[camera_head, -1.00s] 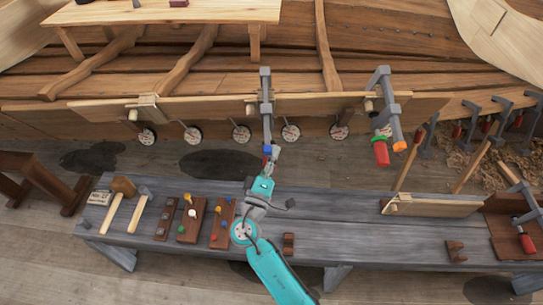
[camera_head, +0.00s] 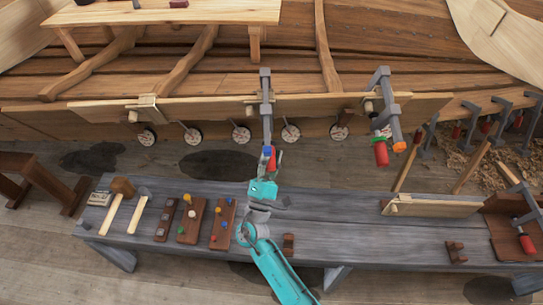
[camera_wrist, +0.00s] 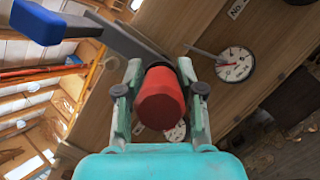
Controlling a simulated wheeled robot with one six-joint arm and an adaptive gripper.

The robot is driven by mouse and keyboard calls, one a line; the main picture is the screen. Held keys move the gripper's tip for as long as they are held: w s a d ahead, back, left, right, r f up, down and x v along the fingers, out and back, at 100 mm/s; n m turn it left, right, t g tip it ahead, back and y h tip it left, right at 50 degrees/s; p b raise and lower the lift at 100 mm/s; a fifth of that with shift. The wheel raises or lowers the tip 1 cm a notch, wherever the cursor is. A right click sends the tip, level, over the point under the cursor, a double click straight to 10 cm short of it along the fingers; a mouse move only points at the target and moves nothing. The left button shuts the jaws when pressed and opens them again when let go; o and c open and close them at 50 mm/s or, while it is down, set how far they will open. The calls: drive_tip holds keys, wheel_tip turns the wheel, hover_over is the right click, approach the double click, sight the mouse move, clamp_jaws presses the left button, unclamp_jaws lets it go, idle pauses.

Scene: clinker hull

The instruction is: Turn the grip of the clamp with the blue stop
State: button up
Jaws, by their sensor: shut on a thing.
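The clamp with the blue stop (camera_head: 266,110) hangs on the hull plank in the middle of the head view, its grey bar upright. Its blue stop (camera_head: 267,151) shows beside the grip, and in the wrist view the stop (camera_wrist: 38,22) is at the upper left on the grey bar. The clamp's red grip (camera_wrist: 160,97) sits between the two fingers in the wrist view. My gripper (camera_wrist: 159,92) is shut on this grip, one finger on each side. In the head view my gripper (camera_head: 268,172) partly hides the grip.
Another clamp (camera_head: 384,95) with an orange stop and red grip hangs to the right. Several round dials (camera_head: 241,134) line the plank's lower edge; one dial (camera_wrist: 235,64) shows in the wrist view.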

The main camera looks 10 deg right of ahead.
drive_tip(key=shift+n+t+y, duration=0.5)
drive_tip(key=shift+n, duration=1)
drive_tip(key=shift+a, duration=0.1)
drive_tip(key=o, duration=1.2)
drive_tip(key=shift+c, duration=0.2)
drive_tip(key=shift+s, duration=0.1)
drive_tip(key=v, duration=1.2)
drive_tip(key=shift+f, duration=0.1)
